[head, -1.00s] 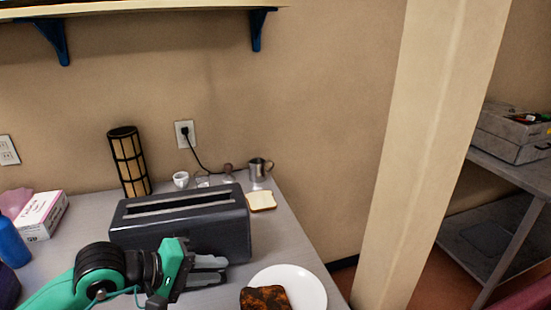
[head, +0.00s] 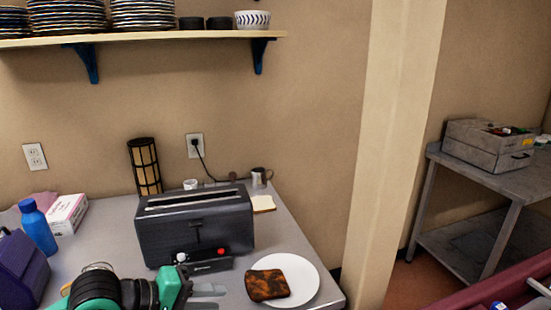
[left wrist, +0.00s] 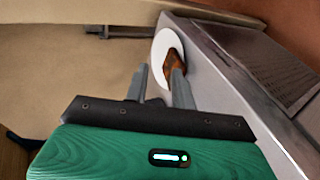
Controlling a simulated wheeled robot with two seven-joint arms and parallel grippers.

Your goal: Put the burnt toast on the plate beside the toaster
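The burnt toast (head: 268,285), dark brown with black patches, lies on the left part of the white plate (head: 305,285), its left edge at or slightly over the rim. The plate is on the counter, right of the black toaster (head: 195,235). My left gripper (head: 222,297) is left of the plate, in front of the toaster, its fingers apart and empty. In the left wrist view the plate (left wrist: 158,46) and toast (left wrist: 172,52) show beyond the open fingertips (left wrist: 159,70). The toast is apart from the fingers in the head view. My right gripper is not in view.
A pale bread slice (head: 263,204) and a metal mug (head: 260,177) are behind the toaster's right end. A blue bottle (head: 38,230) and a tissue box (head: 67,214) stand at left. The counter's right edge is close beside the plate.

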